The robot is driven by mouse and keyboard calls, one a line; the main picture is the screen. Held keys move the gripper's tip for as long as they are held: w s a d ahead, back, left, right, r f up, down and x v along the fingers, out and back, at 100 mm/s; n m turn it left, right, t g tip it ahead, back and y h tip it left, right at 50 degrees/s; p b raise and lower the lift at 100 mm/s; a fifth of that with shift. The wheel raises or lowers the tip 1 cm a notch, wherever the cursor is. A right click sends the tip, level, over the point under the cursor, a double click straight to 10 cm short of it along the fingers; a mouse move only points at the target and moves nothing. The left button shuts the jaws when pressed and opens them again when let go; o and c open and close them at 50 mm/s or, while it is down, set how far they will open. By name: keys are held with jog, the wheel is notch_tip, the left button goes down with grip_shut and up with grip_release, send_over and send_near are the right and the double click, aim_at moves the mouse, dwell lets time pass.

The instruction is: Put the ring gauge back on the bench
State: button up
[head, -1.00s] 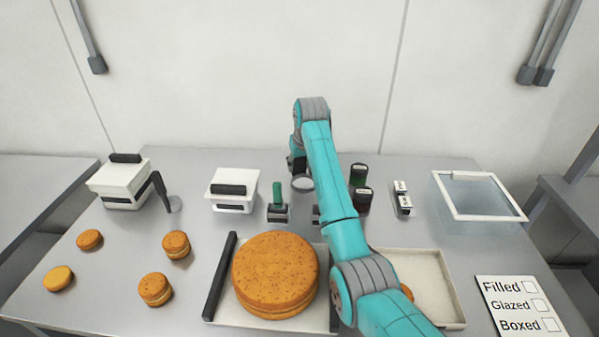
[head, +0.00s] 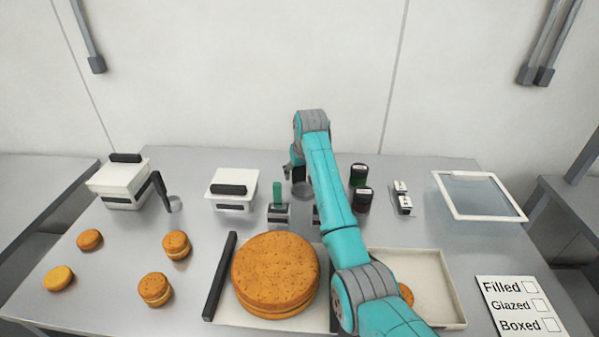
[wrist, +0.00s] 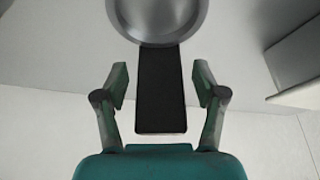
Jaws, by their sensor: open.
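The ring gauge is a shiny metal ring (wrist: 172,38) with a flat black handle (wrist: 160,95); its ring also shows in the head view (head: 303,191), at the back middle of the bench (head: 245,158). My gripper (wrist: 160,82) is open in the wrist view. The handle lies between its two green fingers, with a gap on each side, so neither finger touches it. In the head view my gripper (head: 292,172) is at the handle end, partly hidden behind my arm. The ring appears to rest on the bench.
A large filled round (head: 275,272) sits in front. White boxes (head: 233,190) and a green-handled stamp (head: 278,200) stand left of my arm. Dark jars (head: 363,198) and a glass-lidded box (head: 478,195) are to the right. Small rounds (head: 155,288) lie front left.

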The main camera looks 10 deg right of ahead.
jog(key=v, duration=1.2)
jog(key=shift+w+d+r, duration=0.1)
